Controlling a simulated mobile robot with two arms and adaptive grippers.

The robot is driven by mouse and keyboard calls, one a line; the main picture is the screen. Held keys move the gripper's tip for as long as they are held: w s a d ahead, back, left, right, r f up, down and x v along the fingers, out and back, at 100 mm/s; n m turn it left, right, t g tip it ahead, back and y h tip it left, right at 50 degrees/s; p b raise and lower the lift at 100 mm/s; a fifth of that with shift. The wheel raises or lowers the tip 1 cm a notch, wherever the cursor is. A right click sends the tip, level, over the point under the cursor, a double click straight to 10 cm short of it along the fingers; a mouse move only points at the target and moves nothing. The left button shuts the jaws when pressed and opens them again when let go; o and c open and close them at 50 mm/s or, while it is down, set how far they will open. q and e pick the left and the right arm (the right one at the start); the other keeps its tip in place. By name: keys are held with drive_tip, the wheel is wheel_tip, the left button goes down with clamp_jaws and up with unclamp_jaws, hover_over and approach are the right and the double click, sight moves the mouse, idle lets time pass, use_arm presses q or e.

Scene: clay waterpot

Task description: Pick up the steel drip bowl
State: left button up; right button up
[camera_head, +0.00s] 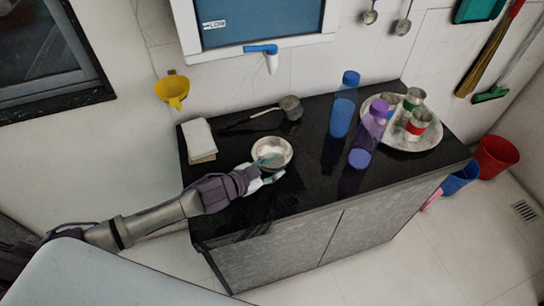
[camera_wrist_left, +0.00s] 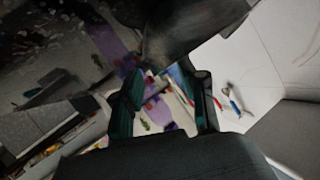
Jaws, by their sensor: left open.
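The steel drip bowl (camera_head: 284,146) stands on the black counter, round with a pale inside. My left gripper (camera_head: 269,168) is at the bowl's near side in the head view. One fingertip overlaps the bowl's near rim and the other is lower, by its outer side. The left wrist view shows the gripper's two dark fingers (camera_wrist_left: 163,100) apart, with a dark grey curved surface (camera_wrist_left: 190,32) above and beyond them, which looks like the bowl. Whether the fingers touch the bowl I cannot tell. My right gripper is not in view.
A white and tan block (camera_head: 199,141) lies left of the bowl; a dark long-handled ladle (camera_head: 290,107) lies behind it. A blue bottle (camera_head: 342,112), a purple bottle (camera_head: 368,132) and a round tray (camera_head: 432,142) with tins stand to the right. The counter's front edge is close to my arm.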

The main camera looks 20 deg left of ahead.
sight(283, 166)
use_arm(q)
drive_tip(key=x, duration=0.5)
drive_tip(key=shift+s+f+p, duration=0.1)
drive_tip(key=shift+s+p, duration=0.05)
drive_tip(key=shift+p, duration=0.15)
drive_tip(key=shift+s, duration=0.1)
clamp_jaws()
